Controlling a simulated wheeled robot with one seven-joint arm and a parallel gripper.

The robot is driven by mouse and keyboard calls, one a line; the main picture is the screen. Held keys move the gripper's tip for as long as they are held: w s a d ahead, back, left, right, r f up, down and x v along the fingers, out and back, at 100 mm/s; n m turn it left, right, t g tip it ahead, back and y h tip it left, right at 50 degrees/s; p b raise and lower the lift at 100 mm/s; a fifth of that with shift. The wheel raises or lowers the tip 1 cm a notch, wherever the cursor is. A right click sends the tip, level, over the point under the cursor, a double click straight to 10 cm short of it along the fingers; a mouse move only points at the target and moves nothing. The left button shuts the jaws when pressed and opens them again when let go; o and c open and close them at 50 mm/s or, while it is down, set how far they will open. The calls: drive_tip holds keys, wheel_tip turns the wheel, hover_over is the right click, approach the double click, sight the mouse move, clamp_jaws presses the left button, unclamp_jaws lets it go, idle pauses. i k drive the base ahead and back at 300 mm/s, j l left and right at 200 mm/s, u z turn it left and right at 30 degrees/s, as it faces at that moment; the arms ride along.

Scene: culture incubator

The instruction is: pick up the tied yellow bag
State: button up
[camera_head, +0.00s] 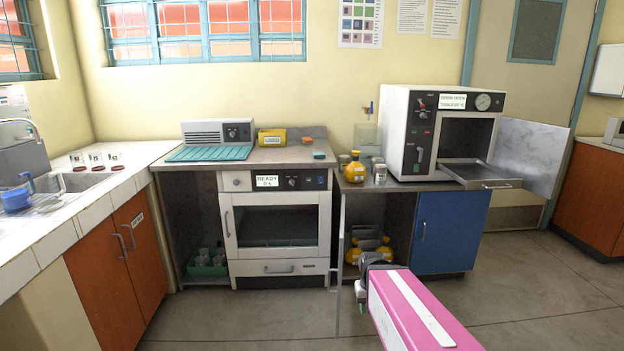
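A yellow bag-like item (354,171) with a narrow top stands on the counter, left of the white oven. More yellow items, one at the left (353,256) and one at the right (384,251), sit low in the open space under that counter, beside the blue door. They look like similar bags, but their ties are too small to make out. My gripper (361,299) is in front of and below this open space, at the end of my pink arm. Its fingers are small and partly hidden by its dark wrist, so their opening is unclear. I see no bag in it.
The blue cabinet door (450,232) is right of the open space. A thin upright panel edge (341,265) stands at its left. The white drying oven (407,130) is open, its tray (482,174) sticking out. The incubator (277,226) is at the left. Floor (540,285) is clear at right.

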sight(352, 255)
drive_tip(key=j+z, duration=0.2)
drive_tip(key=j, duration=0.45)
drive_tip(key=j+z, duration=0.25)
drive_tip(key=j, duration=0.35)
drive_tip(key=i+l+z, duration=0.15)
drive_tip(key=l+z, duration=0.3)
drive_tip(key=i+l+z, duration=0.15)
drive_tip(key=z, duration=0.3)
drive_tip(key=i+l+z, duration=0.25)
drive_tip(key=z, duration=0.2)
drive_tip(key=i+l+z, duration=0.4)
drive_tip(key=i+z, duration=0.25)
drive_tip(key=i+u, duration=0.3)
drive_tip(key=i+l+u, duration=0.1)
drive_tip(key=u, duration=0.15)
drive_tip(key=i+j+u, duration=0.1)
drive_tip(key=u, duration=0.35)
drive_tip(key=i+u, duration=0.3)
drive_tip(key=u, duration=0.15)
drive_tip(key=i+u, duration=0.25)
drive_tip(key=u, duration=0.2)
drive_tip(key=i+l+u, duration=0.15)
drive_tip(key=u, duration=0.3)
drive_tip(key=i+u, duration=0.7)
drive_tip(key=k+l, duration=0.05)
